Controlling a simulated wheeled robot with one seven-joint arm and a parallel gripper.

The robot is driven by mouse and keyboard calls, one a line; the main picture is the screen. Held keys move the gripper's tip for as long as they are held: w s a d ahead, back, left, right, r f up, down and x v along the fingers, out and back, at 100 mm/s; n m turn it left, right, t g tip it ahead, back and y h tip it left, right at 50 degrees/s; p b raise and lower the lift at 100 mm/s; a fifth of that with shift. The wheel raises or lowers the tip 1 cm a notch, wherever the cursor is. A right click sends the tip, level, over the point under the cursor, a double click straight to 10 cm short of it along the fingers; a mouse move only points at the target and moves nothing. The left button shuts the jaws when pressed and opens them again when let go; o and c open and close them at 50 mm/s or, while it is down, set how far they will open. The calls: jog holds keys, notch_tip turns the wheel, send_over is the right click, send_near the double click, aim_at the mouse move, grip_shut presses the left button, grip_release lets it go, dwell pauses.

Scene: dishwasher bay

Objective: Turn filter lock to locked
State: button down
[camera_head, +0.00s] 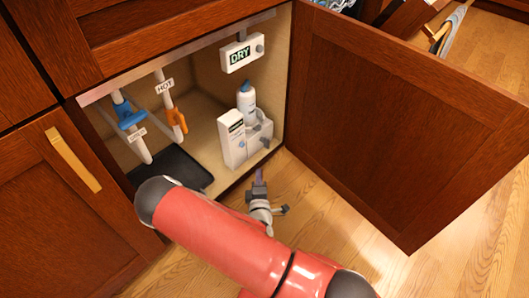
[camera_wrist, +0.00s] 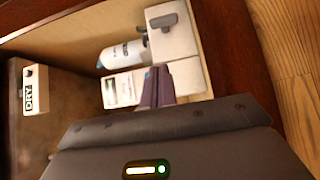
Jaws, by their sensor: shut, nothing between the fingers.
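No part in view carries a readable filter lock label. A white caddy (camera_head: 262,132) with a small grey knob (camera_head: 265,143) stands in the open cabinet. The grey knob also shows at the top of the wrist view (camera_wrist: 164,22), on the white caddy face. My gripper (camera_head: 259,174) is just outside the cabinet's front edge, in front of and below the caddy. In the wrist view its dark purple fingers (camera_wrist: 158,86) are together, with nothing between them, and overlap the caddy's picture. Whether they touch it I cannot tell.
A white spray bottle (camera_head: 246,100) stands in the caddy beside a labelled white box (camera_head: 232,140). A DRY sign (camera_head: 240,54) hangs above. Pipes with a blue valve (camera_head: 128,114) and an orange valve (camera_head: 177,121) are left, above a black tray (camera_head: 172,168). The open door (camera_head: 390,110) bounds the right.

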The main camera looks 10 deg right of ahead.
jog(key=b, duration=0.1)
send_near(265, 140)
jog(key=w+a, duration=0.2)
jog(key=w, duration=0.1)
jog(key=shift+w+d+f, duration=0.1)
jog(key=shift+w+d, duration=1.25)
jog(key=shift+d, duration=0.15)
